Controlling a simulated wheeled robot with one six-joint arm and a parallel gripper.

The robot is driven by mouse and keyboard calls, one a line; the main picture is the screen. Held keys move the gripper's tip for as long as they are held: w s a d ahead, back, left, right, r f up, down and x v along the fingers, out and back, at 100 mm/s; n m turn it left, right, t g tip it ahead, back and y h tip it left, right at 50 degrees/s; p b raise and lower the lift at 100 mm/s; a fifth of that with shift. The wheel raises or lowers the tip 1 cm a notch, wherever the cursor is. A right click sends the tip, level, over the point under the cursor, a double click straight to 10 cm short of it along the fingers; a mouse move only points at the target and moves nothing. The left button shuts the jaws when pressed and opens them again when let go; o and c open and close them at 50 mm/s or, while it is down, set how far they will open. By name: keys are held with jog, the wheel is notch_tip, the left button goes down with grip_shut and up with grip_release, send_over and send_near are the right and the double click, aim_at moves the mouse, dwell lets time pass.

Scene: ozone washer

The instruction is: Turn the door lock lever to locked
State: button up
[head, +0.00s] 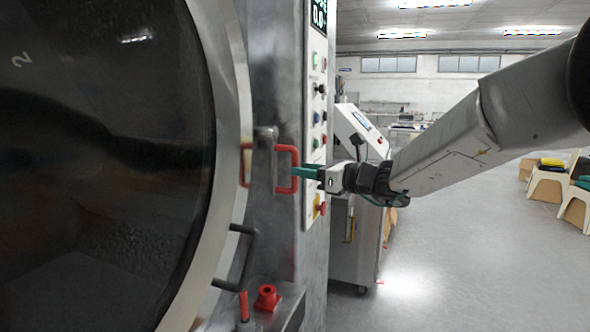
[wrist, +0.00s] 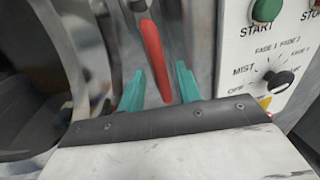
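The red lock lever (head: 294,157) is on the grey metal front of the washer, just right of the round door. In the wrist view the red lever (wrist: 153,55) hangs from a grey mount at the top and slants slightly down to the right. My gripper (head: 298,172) reaches in from the right, with its teal fingertips at the lever. In the wrist view my gripper (wrist: 158,90) is open, one finger on each side of the lever's lower part. The lever lies closer to the right finger; I cannot tell whether they touch.
The large round door (head: 100,150) fills the left. A dark grey handle (head: 247,255) sticks out below the lever, with a red fitting (head: 267,298) lower down. The control panel (head: 316,120) with buttons and knobs stands close on the right. Open floor (head: 480,260) lies farther right.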

aim_at(295, 185)
jog(key=shift+x, duration=1.8)
grip_shut()
